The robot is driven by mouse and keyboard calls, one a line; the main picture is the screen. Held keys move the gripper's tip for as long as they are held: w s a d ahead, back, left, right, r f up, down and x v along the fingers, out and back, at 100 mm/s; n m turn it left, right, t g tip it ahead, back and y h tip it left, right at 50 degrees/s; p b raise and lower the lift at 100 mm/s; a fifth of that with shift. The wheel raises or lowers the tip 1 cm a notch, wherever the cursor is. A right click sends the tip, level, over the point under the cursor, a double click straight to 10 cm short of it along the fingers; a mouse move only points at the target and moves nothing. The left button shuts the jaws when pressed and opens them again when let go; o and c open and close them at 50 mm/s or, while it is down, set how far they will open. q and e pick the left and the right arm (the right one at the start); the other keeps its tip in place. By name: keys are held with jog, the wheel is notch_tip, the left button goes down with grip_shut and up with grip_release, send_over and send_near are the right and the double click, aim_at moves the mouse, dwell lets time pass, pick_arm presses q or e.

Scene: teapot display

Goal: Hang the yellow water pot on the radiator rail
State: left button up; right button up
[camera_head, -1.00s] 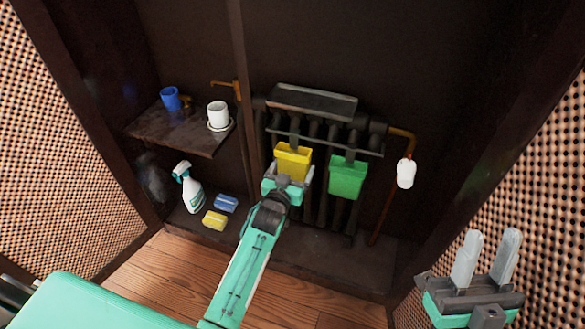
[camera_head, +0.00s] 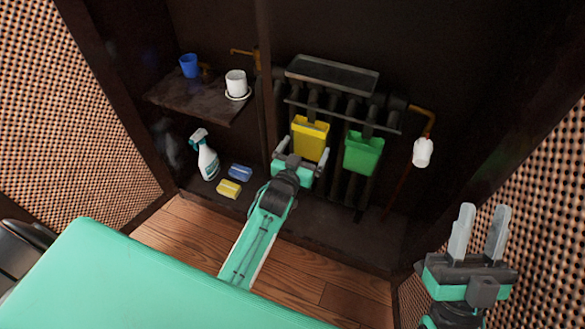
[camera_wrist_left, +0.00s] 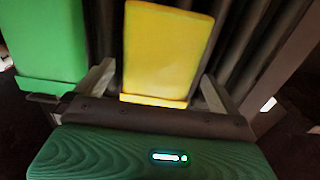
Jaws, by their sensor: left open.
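The yellow water pot (camera_head: 310,138) hangs upright on the radiator rail (camera_head: 345,117), left of the green pot (camera_head: 363,152). My left gripper (camera_head: 303,160) is open, just in front of and below the yellow pot, with its fingers apart. In the left wrist view the yellow pot (camera_wrist_left: 165,50) is ahead of the open left gripper (camera_wrist_left: 158,90), between the lines of its two fingers; I cannot tell whether they touch it. The green pot (camera_wrist_left: 45,45) stands to the left there. My right gripper (camera_head: 478,232) is open and empty at the lower right.
A shelf (camera_head: 205,103) holds a blue cup (camera_head: 188,66) and a white cup (camera_head: 236,82). Below are a spray bottle (camera_head: 206,158), a blue sponge (camera_head: 240,172) and a yellow sponge (camera_head: 229,189). A white valve knob (camera_head: 422,152) is right of the radiator. Mesh panels flank both sides.

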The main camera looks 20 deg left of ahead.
pick_arm(q)
jog(key=s+p, duration=0.2)
jog(key=s, duration=0.8)
jog(key=shift+s+a, duration=0.15)
jog(key=shift+s, duration=0.1)
pick_arm(e)
jog(key=w+a+f+g+h, duration=0.1)
jog(key=w+a+f+g, duration=0.1)
jog(key=f+g, duration=0.4)
notch_tip(320, 180, down, 3)
jog(key=shift+w+a+r, duration=0.15)
jog(key=shift+w+a, duration=0.25)
jog(key=shift+a, duration=0.15)
jog(key=shift+s, duration=0.1)
